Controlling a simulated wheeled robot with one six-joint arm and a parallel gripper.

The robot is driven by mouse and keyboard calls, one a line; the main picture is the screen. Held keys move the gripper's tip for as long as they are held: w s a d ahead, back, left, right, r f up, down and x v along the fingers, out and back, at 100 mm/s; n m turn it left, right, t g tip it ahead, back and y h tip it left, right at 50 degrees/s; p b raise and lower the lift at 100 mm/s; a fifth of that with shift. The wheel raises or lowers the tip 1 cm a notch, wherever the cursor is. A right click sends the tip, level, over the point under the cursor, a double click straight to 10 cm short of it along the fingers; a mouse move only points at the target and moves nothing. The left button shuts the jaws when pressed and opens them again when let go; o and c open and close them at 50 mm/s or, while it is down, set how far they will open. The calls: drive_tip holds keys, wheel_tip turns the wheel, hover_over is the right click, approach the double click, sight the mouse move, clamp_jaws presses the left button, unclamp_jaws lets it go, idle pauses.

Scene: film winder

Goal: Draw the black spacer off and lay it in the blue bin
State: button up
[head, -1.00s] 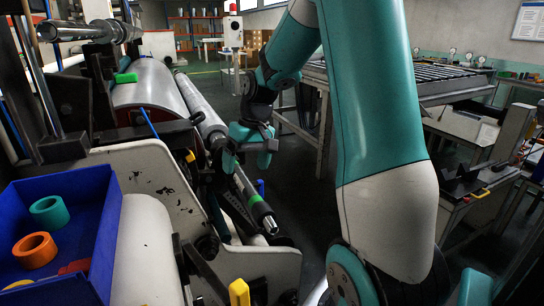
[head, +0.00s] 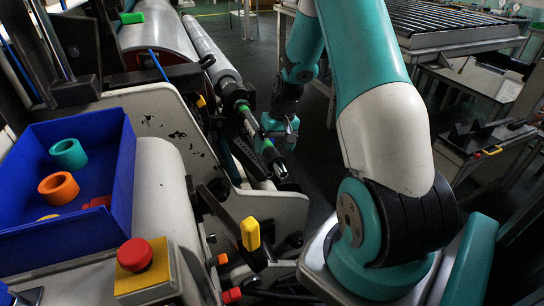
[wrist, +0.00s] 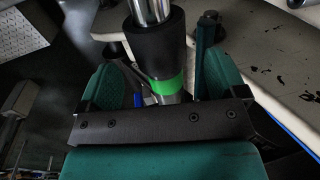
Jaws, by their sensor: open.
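The black spacer (head: 272,156) is a dark sleeve around the shaft, close to its bare metal tip (head: 281,171). A green ring (head: 266,145) sits directly behind it. In the wrist view the black spacer (wrist: 157,45) lies between the lines of the two fingers, with the green ring (wrist: 168,86) below it and bare chrome (wrist: 150,10) above. My gripper (head: 280,126) is open and empty, just right of the shaft; its fingers also show in the wrist view (wrist: 162,80). I cannot tell the depth gap. The blue bin (head: 122,165) is at left.
The bin holds a teal ring (head: 69,153), an orange ring (head: 58,188) and partly hidden red and yellow pieces. A red stop button (head: 135,254) and a yellow knob (head: 250,234) stand out near the bin and shaft. The machine's side plate (head: 165,122) lies between them.

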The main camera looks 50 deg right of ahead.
sight(274, 149)
drive_tip(key=shift+w+a+f, duration=0.1)
drive_tip(key=shift+a+f, duration=0.1)
drive_tip(key=shift+f, duration=0.95)
drive_tip(key=shift+w+a+f, duration=0.1)
drive_tip(key=shift+a+f, duration=0.1)
drive_tip(key=shift+f, duration=0.9)
drive_tip(key=c, duration=1.1)
drive_tip(key=shift+s+a, duration=0.95)
drive_tip(key=shift+s, duration=1)
drive_tip(key=shift+s+a, duration=0.9)
drive_tip(key=shift+s, duration=1.05)
drive_tip(key=shift+s+a, duration=0.95)
drive_tip(key=shift+s, duration=1)
